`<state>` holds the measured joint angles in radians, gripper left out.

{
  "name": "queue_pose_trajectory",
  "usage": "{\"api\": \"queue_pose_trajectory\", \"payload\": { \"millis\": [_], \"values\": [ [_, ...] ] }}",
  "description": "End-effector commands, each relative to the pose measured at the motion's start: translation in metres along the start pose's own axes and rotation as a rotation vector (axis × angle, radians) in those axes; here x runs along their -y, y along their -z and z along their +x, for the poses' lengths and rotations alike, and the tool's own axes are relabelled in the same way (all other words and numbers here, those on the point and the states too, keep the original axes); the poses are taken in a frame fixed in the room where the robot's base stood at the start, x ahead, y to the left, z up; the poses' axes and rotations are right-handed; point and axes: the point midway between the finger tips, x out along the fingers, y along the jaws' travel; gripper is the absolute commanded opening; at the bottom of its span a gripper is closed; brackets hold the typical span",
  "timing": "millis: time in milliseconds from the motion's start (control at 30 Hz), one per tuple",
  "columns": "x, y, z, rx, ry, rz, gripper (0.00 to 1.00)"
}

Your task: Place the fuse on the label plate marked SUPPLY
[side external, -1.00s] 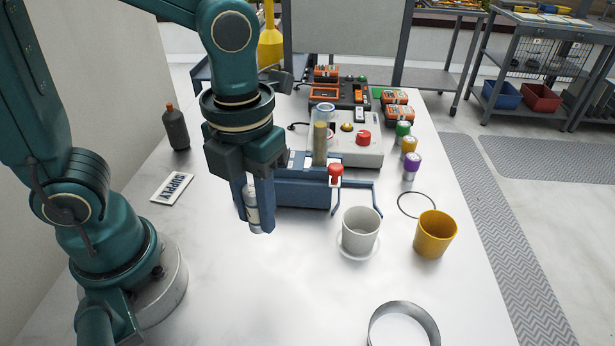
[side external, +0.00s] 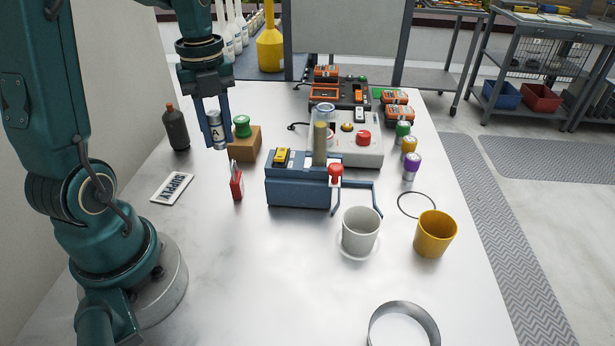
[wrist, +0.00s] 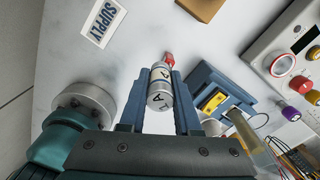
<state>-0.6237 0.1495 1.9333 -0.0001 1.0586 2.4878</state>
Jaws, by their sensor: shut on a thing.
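My gripper (side external: 217,140) is shut on the fuse (side external: 215,128), a silver-white cylinder with a dark letter A. It holds the fuse upright between its fingers, above the table. The wrist view also shows the fuse (wrist: 160,88) between the fingers. The label plate marked SUPPLY (side external: 172,188) lies flat on the table, left of and nearer the camera than the gripper. In the wrist view the plate (wrist: 102,22) is at the upper left, apart from the fuse, with nothing on it.
A red and white item (side external: 237,184) stands near the plate's right. A dark bottle (side external: 176,130) stands behind the plate. A brown block (side external: 245,146) with a green-topped item and a blue fixture (side external: 298,192) are to the right. The table around the plate is clear.

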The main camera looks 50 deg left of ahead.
Motion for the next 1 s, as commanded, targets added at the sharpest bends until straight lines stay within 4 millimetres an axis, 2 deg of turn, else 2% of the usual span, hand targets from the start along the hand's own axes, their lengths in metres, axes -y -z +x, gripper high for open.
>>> {"api": "queue_pose_trajectory", "payload": {
  "millis": [33, 200, 433, 567, 700, 1000],
  "values": [
    [-0.011, -0.014, 0.002, -0.001, -0.001, -0.075, 0.00],
    [-0.048, -0.048, 0.007, -0.001, -0.001, -0.280, 0.00],
    [-0.086, -0.067, 0.012, -0.001, 0.000, -0.451, 0.00],
    [-0.094, -0.069, 0.017, -0.003, -0.001, -0.486, 0.00],
    [-0.096, -0.069, 0.039, -0.007, -0.003, -0.493, 0.00],
    [-0.095, -0.069, 0.074, -0.006, -0.003, -0.490, 0.00]
  ]
}}
